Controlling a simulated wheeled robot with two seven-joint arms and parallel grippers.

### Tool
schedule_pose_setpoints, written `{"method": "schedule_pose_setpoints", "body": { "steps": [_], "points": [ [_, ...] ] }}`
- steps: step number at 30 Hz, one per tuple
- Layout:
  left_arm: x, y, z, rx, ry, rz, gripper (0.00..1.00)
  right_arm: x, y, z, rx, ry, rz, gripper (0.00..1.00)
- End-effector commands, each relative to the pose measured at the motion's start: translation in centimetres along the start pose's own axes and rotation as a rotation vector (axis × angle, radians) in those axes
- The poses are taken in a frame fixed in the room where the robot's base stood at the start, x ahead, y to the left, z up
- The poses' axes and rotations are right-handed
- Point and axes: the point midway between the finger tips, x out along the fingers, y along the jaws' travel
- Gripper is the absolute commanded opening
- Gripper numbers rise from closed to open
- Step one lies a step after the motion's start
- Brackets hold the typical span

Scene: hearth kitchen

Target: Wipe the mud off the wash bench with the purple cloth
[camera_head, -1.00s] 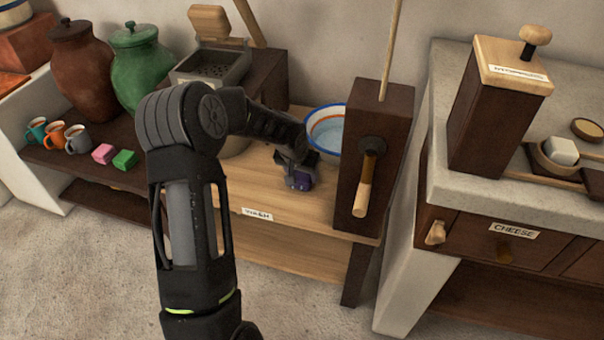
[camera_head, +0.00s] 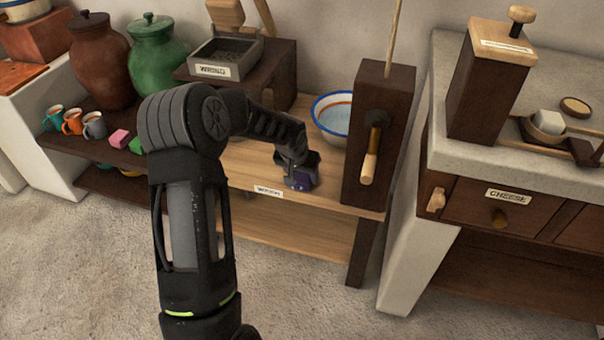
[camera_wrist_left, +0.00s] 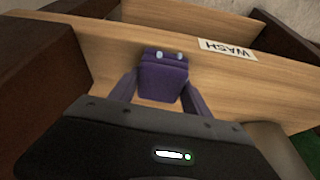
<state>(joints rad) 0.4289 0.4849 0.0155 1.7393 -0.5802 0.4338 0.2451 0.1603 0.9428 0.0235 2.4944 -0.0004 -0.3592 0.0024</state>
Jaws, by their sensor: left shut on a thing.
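The wash bench (camera_head: 328,190) is a light wooden top with a WASH label on its front edge; it also shows in the left wrist view (camera_wrist_left: 225,80). My left gripper (camera_head: 300,178) is low over the bench, near its front edge and left of the dark post. It is shut on the purple cloth (camera_wrist_left: 163,80), which shows as a folded purple bundle between the fingers in the wrist view. The cloth is down at the bench top; whether it touches cannot be told. I see no clear mud; my arm hides part of the bench. My right gripper is out of view.
A blue-rimmed basin (camera_head: 333,118) stands behind the gripper. A dark post (camera_head: 378,135) with a wooden handle stands at the right end. A WRING tray (camera_head: 222,62), mugs (camera_head: 73,122) and jars (camera_head: 158,58) are to the left. A stone counter (camera_head: 450,150) is at right.

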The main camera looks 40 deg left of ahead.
Motion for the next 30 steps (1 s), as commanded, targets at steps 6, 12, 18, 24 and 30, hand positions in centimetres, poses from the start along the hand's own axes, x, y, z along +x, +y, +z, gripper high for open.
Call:
{"method": "schedule_pose_setpoints", "body": {
  "steps": [6, 12, 18, 24, 30],
  "points": [
    [-3.1, 0.2, -1.6, 0.001, 0.005, 0.001, 0.10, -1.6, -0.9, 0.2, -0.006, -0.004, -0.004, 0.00],
    [-4.8, 0.5, -2.5, 0.003, 0.005, 0.002, 0.10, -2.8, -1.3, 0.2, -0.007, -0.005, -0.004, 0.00],
    [-6.3, 0.6, -3.3, 0.004, 0.006, 0.002, 0.10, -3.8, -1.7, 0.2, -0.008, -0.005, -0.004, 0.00],
    [-7.2, 0.7, -3.8, 0.003, 0.006, 0.002, 0.10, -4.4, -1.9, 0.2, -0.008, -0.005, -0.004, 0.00],
    [-7.2, 0.7, -3.8, 0.003, 0.005, 0.002, 0.10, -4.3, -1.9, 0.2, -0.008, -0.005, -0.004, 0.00]
  ]
}}
